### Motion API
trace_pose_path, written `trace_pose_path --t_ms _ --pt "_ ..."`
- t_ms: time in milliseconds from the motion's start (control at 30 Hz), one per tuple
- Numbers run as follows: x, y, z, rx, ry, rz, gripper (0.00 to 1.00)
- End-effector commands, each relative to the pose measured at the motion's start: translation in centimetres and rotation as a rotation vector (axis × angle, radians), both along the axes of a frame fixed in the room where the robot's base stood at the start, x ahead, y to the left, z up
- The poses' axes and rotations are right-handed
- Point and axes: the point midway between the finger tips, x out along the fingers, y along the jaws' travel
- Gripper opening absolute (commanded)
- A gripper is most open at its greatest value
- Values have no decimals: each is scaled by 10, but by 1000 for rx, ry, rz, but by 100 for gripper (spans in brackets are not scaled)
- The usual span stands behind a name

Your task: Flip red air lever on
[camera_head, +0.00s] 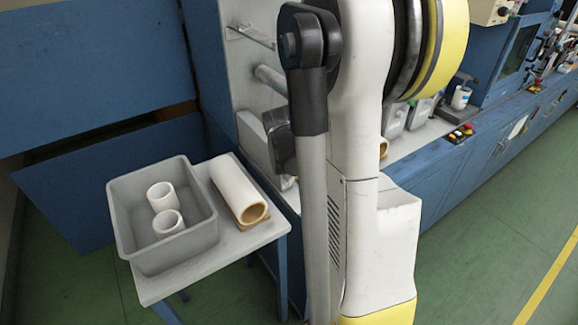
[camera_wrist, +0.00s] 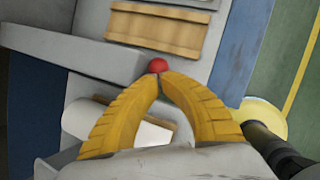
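The red knob (camera_wrist: 158,65), a small round ball, shows in the wrist view just beyond my fingertips. It sits by the end of a grey bar or panel edge, and its stem is hidden. My gripper (camera_wrist: 158,77) has two yellow ribbed fingers curved inward, with their tips together or nearly so. The tips are right at the near side of the knob; I cannot tell whether they touch it. Nothing shows between the fingertips. In the head view my arm blocks the middle, and neither the gripper nor the red knob can be seen.
In the head view, a grey bin (camera_head: 128,228) with two white rolls and a larger white roll (camera_head: 236,189) stand on a small table (camera_head: 276,232). Blue machine cabinets (camera_head: 490,160) run along the right. Green floor (camera_head: 500,235) is clear. A brown slatted block (camera_wrist: 153,30) lies beyond the knob.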

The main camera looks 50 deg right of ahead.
Motion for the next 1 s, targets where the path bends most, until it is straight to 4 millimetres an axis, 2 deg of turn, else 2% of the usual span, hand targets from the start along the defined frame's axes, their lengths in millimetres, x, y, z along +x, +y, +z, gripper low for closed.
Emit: trace_pose_path --t_ms 1000 --pt "-2 -8 1 -1 0 0 0"
